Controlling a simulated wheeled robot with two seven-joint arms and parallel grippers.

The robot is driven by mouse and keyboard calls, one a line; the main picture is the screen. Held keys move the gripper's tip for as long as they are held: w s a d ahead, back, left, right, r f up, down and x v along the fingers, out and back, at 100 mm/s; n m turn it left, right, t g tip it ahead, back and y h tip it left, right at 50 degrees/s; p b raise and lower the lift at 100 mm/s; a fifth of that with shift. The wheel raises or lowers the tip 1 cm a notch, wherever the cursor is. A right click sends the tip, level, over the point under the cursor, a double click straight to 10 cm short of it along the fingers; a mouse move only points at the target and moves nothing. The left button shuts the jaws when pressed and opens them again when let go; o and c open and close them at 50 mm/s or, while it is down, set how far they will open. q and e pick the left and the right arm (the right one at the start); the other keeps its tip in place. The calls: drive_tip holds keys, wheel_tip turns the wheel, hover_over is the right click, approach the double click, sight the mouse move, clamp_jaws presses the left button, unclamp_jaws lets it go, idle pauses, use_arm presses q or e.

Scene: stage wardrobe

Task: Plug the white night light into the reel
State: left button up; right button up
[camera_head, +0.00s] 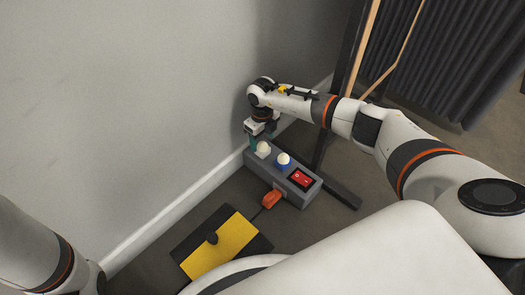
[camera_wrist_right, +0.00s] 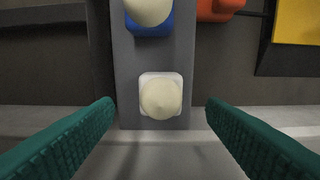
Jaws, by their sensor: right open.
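The white night light (camera_head: 263,149) has a cream dome on a white square base. It sits at the wall end of a long grey block (camera_head: 311,193), likely the reel. It also shows in the right wrist view (camera_wrist_right: 160,97), upright over the block's end; I cannot tell how deeply it is seated. My right gripper (camera_head: 256,143) is over that end. Its teal fingers (camera_wrist_right: 160,135) are open, one on each side of the night light, with clear gaps and nothing held. My left gripper is out of view; only my left arm shows at lower left.
An orange plug (camera_head: 271,199) is at the block's side, by a yellow and black box (camera_head: 222,250). The wall (camera_head: 130,100) is close behind; a dark clothes rack (camera_head: 440,60) stands right.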

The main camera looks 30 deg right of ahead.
sight(262, 144)
drive_tip(key=shift+f, duration=0.1)
wheel_tip(262, 144, down, 5)
drive_tip(key=b, duration=0.5)
drive_tip(key=shift+s+f, duration=0.1)
drive_tip(key=shift+c, duration=0.2)
drive_tip(key=c, duration=1)
drive_tip(key=shift+o, duration=0.2)
